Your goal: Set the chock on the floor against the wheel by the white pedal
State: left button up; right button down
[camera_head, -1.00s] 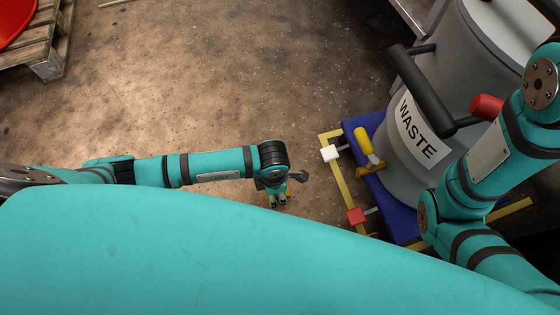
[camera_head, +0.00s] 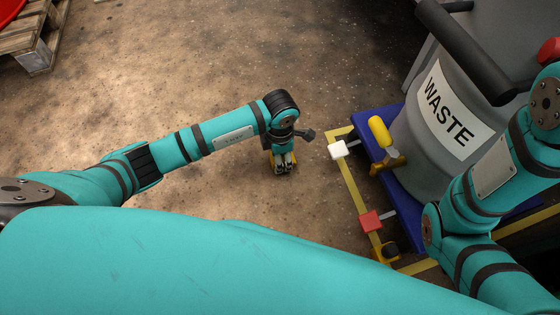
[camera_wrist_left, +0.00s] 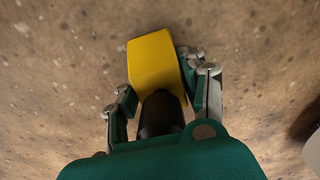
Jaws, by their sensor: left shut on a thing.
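The yellow chock (camera_wrist_left: 153,62) with a black part is in the left wrist view, between the two fingers. My left gripper (camera_head: 284,167) is shut on it above the floor, and only a sliver of yellow shows in the head view. The white pedal (camera_head: 338,149) sticks out from the left side of the blue dolly (camera_head: 402,198), to the right of my left gripper. The chock is apart from the pedal, with bare floor between.
A grey drum labelled WASTE (camera_head: 450,105) stands on the dolly. A red pedal (camera_head: 370,221) sits nearer me, by a dark wheel (camera_head: 390,250). Yellow tape (camera_head: 352,187) marks the floor. A wooden pallet (camera_head: 35,45) is far left. The floor in the middle is clear.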

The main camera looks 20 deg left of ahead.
pick_arm(q)
jog(key=shift+f, duration=0.1)
jog(key=o, duration=1.3)
jog(key=shift+o, duration=0.2)
notch_tip(320, 180, up, 12)
jog(key=p, duration=1)
jog(key=shift+r, duration=0.2)
jog(key=shift+f, duration=0.1)
